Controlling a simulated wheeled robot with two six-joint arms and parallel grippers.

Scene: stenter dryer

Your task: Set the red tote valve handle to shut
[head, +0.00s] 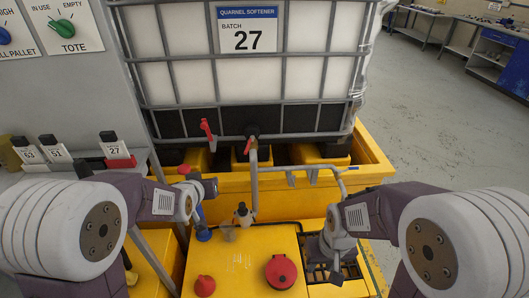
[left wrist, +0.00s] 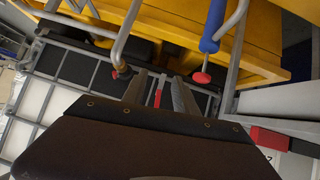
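The red valve handle (head: 208,132) stands at the lower front of the caged tote (head: 180,82), long and slightly slanted. It also shows in the left wrist view (left wrist: 158,98), in the gap between my left fingers. My left gripper (left wrist: 160,92) is open around that line of sight; whether its fingers touch the handle I cannot tell. In the head view, my left wrist is low and left of the handle, and its fingers are hard to make out. My right gripper (head: 328,255) is low at the right, over the yellow box, away from the handle; its finger gap is unclear.
A grey pipe (head: 253,175) rises to the tote's outlet, right of the handle. A blue-sleeved rod (left wrist: 213,28) with a red end is close by in the left wrist view. The yellow bund (head: 374,158) surrounds the tote base. A control panel (head: 55,65) stands left.

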